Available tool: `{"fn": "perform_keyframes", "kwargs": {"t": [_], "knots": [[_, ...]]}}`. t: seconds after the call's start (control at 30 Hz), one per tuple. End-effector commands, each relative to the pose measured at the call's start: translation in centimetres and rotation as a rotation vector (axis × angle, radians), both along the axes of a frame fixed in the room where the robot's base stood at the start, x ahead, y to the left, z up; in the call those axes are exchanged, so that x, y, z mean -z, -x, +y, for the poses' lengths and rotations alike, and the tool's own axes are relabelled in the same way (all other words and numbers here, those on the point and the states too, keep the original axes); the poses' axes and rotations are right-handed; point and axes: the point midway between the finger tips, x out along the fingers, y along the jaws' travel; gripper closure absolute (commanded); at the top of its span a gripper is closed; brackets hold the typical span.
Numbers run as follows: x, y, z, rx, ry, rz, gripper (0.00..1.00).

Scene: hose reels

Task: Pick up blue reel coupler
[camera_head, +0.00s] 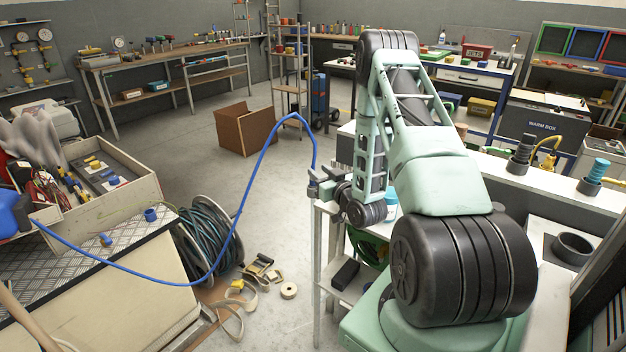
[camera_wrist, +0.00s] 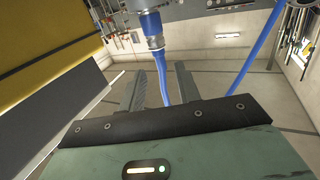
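The blue hose (camera_head: 240,205) runs from the blue reel (camera_head: 12,212) at the left edge, sags, then arches up and comes down at my gripper (camera_head: 322,186). In the wrist view, the grey and blue coupler (camera_wrist: 152,42) is at the hose's end, beside grey metal parts (camera_wrist: 118,38). My gripper (camera_wrist: 163,72) has its two fingers apart, with a gap between them. The coupler shows just past the fingertips, nearer the left finger, and the hose passes across the gap. I see no finger clearly touching it. In the head view my arm and the small scale hide details there.
A white bench (camera_head: 590,195) with hose fittings stands to the right of my arm. A dark hose reel (camera_head: 208,240) and a tape roll (camera_head: 289,290) are on the floor. A cardboard box (camera_head: 243,130) stands farther back. The floor between is partly clear.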

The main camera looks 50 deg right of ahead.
Motion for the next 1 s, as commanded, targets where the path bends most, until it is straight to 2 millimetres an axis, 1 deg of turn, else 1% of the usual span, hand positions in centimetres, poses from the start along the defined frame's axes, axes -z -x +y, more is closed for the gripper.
{"fn": "perform_keyframes", "kwargs": {"t": [0.03, 0.07, 0.23, 0.33, 0.53, 0.57, 0.6, 0.67, 0.7, 1.0], "knots": [[-0.6, -0.8, -0.1, -0.001, -0.001, -0.001, 0.67], [-0.7, -1.3, -0.2, -0.001, 0.001, -0.002, 0.67], [-0.5, -3.4, -0.8, -0.001, 0.000, -0.001, 0.67], [-0.4, -4.0, -1.0, 0.000, 0.000, 0.000, 0.67], [-0.3, -4.1, -1.1, 0.000, 0.000, 0.000, 0.67], [-0.3, -4.0, -1.1, 0.000, 0.000, 0.000, 0.70], [-0.3, -4.0, -1.1, 0.000, 0.000, 0.000, 0.81], [-0.3, -4.0, -1.1, 0.000, 0.000, 0.000, 0.98], [-0.3, -4.0, -1.1, 0.000, 0.000, 0.000, 1.00], [-0.4, -4.0, -1.1, 0.000, 0.000, -0.001, 1.00]]}}
